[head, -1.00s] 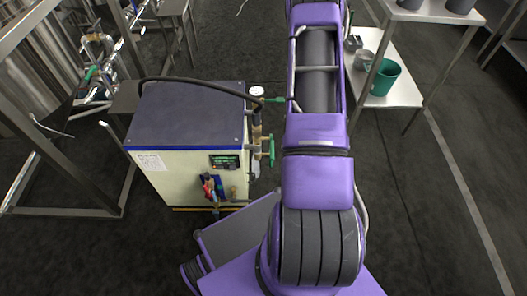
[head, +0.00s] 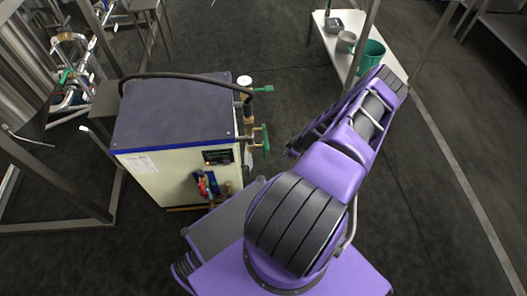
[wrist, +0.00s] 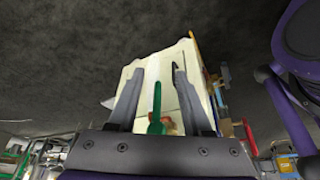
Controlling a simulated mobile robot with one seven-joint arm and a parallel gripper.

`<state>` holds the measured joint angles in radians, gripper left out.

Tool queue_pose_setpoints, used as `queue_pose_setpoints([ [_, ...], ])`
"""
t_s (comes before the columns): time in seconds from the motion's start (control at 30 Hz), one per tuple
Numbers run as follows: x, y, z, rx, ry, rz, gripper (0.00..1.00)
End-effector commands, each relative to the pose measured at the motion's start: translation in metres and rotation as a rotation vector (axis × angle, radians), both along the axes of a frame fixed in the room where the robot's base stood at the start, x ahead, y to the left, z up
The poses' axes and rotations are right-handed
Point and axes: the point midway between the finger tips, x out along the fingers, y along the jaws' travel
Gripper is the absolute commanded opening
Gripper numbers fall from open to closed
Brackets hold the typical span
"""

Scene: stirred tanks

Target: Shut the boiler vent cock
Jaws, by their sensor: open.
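The boiler (head: 150,183) is a cream box with a dark blue-grey top, left of my arm in the head view. On its right side, a green lever (head: 264,89) sticks out beside a round white gauge, and a second green handle (head: 265,141) stands upright below it. I cannot tell which is the vent cock. In the wrist view my gripper (wrist: 158,72) is open and empty, facing the boiler (wrist: 193,60). A green handle (wrist: 156,105) shows between the fingers; whether they touch it is unclear.
A red-and-blue valve (head: 205,184) sits low on the boiler's front. A black hose (head: 180,77) arches over its top. A metal frame (head: 60,190) stands left. A table (head: 340,62) with a green bucket (head: 369,56) stands at the back right. The floor between is clear.

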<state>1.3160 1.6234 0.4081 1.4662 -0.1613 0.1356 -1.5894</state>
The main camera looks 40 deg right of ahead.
Motion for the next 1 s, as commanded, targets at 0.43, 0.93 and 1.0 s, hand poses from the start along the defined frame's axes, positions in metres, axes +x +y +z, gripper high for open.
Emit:
queue_pose_setpoints([
  [0.43, 0.081, 0.04, -0.005, -0.002, 0.002, 0.002, 0.49],
  [0.93, 0.088, 0.043, -0.028, -0.002, 0.001, 0.0, 0.49],
  [1.0, 0.088, 0.043, -0.028, -0.002, 0.001, 0.0, 0.46],
])
